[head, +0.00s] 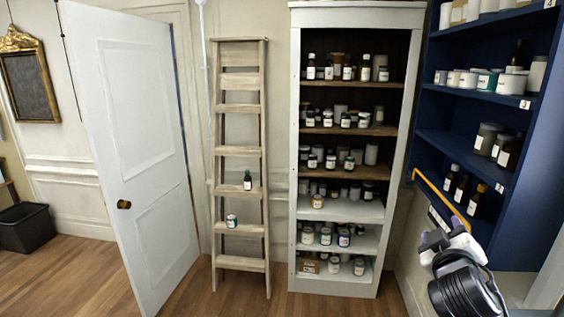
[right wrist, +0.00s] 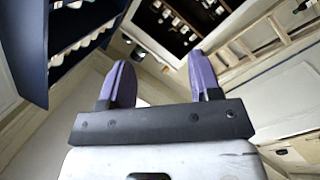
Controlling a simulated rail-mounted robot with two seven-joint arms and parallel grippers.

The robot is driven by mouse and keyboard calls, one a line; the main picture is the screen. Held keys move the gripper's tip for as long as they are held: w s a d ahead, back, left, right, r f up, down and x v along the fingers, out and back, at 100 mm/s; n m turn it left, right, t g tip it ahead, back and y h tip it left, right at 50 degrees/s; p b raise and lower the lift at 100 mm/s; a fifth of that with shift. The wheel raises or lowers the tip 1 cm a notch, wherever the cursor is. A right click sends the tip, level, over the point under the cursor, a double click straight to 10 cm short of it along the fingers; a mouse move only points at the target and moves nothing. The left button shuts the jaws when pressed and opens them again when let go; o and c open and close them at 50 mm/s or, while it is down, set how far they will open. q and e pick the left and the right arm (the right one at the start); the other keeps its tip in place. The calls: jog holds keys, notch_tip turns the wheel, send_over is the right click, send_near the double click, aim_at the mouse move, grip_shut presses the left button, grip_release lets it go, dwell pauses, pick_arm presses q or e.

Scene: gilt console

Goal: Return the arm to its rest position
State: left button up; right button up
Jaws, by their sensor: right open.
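My right arm comes in at the lower right of the head view, and its gripper (head: 449,238) is in front of the lower part of the blue shelf unit (head: 527,225). In the right wrist view the two purple fingers of the right gripper (right wrist: 160,82) stand well apart with nothing between them. My left gripper is in neither view.
A white cabinet (head: 294,150) holds several bottles and jars on its shelves. A wooden ladder (head: 239,108) leans left of it, with a dark bottle (head: 247,181) and a jar (head: 231,221) on its steps. A white door (head: 135,150) stands open. Wood floor shows in front.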

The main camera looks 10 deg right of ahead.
jog(key=s+a+f+g+y, duration=0.1)
jog(key=s+a+f+y, duration=0.3)
jog(key=f, duration=0.4)
jog(key=s+a+f+n+g+y, duration=0.1)
jog(key=s+a+f+g+y, duration=0.1)
jog(key=s+a+f, duration=0.35)
jog(key=s+a+f+g+y, duration=0.1)
jog(key=s+a+f+y, duration=0.1)
jog(key=a+f, duration=0.6)
jog(key=s+a+f+m+g+y, duration=0.2)
jog(key=s+f+g, duration=0.5)
jog(key=s+f, duration=1.55)
notch_tip(320, 180, up, 19)
jog(key=p, duration=1.8)
jog(key=shift+s+a+n+p, duration=0.3)
jog(key=shift+p, duration=0.1)
